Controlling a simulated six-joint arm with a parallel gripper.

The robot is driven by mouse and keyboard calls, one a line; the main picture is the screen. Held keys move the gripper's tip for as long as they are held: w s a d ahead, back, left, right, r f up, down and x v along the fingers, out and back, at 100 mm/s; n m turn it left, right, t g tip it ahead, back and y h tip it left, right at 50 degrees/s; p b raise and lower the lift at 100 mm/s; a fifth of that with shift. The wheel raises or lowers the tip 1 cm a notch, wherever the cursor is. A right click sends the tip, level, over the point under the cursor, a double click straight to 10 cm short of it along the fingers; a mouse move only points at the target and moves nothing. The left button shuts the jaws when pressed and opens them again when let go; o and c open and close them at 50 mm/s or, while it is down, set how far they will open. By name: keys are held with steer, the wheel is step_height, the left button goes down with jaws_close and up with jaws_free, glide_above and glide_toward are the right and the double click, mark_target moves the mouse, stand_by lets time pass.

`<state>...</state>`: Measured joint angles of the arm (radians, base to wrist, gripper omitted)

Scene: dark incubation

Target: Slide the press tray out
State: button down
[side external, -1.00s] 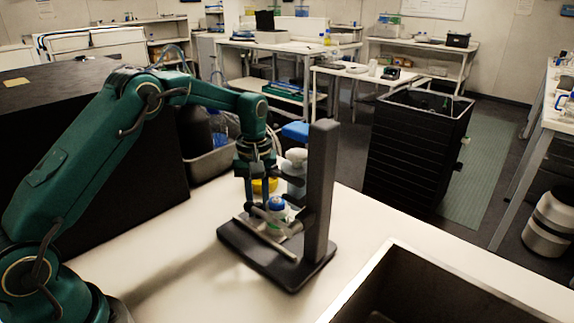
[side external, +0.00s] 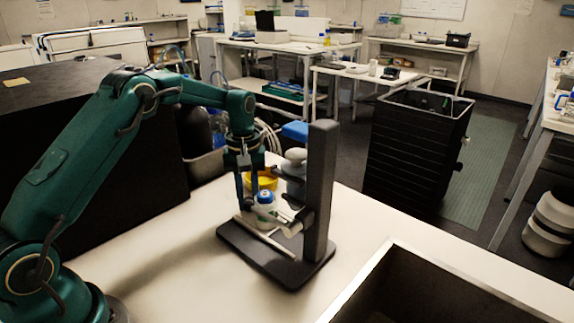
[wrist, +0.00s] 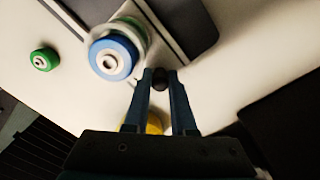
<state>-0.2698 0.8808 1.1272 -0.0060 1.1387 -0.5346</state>
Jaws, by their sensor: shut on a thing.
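In the side view my gripper (side external: 247,200) is low over the press's left edge.
A green-capped item (wrist: 43,59) shows in the wrist view. A large black box (side external: 120,190) stands at the left, an open dark bin (side external: 400,253) at the front right. White table is clear in front of the press.

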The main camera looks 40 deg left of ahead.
steer(key=c, duration=0.7)
jaws_free()
steer(key=shift+a, duration=0.15)
steer(key=shift+c, duration=0.2)
steer(key=shift+r, duration=2.6)
steer(key=s+d+r+m+t, duration=0.2)
steer(key=s+d+r, duration=0.15)
steer(key=r, duration=0.35)
steer(key=s+d+r+m+t, duration=0.1)
steer(key=s+d+r+t, duration=0.2)
steer(key=r, duration=0.4)
steer(key=s+d+f+m, duration=0.2)
steer(key=s+f+m, duration=0.1)
steer(key=s, duration=0.4)
steer(key=s+d+f+m, duration=0.1)
steer(key=s+f+m, duration=0.2)
steer(key=s, duration=0.4)
steer(key=shift+s+d+t, duration=0.3)
steer(key=shift+s+d, duration=0.1)
